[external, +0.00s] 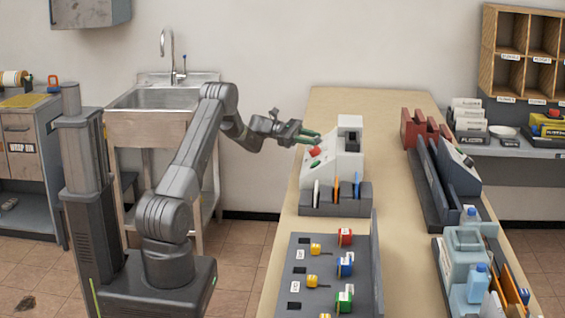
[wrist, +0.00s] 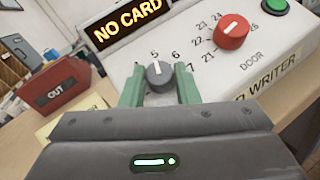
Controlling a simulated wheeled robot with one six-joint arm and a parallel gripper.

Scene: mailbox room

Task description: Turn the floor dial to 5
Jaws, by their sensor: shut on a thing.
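The grey dial knob (wrist: 160,76) with a white pointer line sits on the card writer (wrist: 258,72), with numbers 4, 5, 6 and 7 printed around it. Its pointer points at about the 5. My gripper's green fingers (wrist: 160,88) are shut on this knob, one on each side. In the external view my gripper (external: 306,136) is at the white card writer (external: 345,165) on the counter. The dial's name label is hidden behind my gripper.
A red door dial (wrist: 232,32) with numbers 21 to 24 is right of the knob, and a green button (wrist: 275,6) is beyond it. The display (wrist: 114,30) reads NO CARD. A red OUT tray (wrist: 62,82) stands left. A card rack (external: 335,198) fronts the writer.

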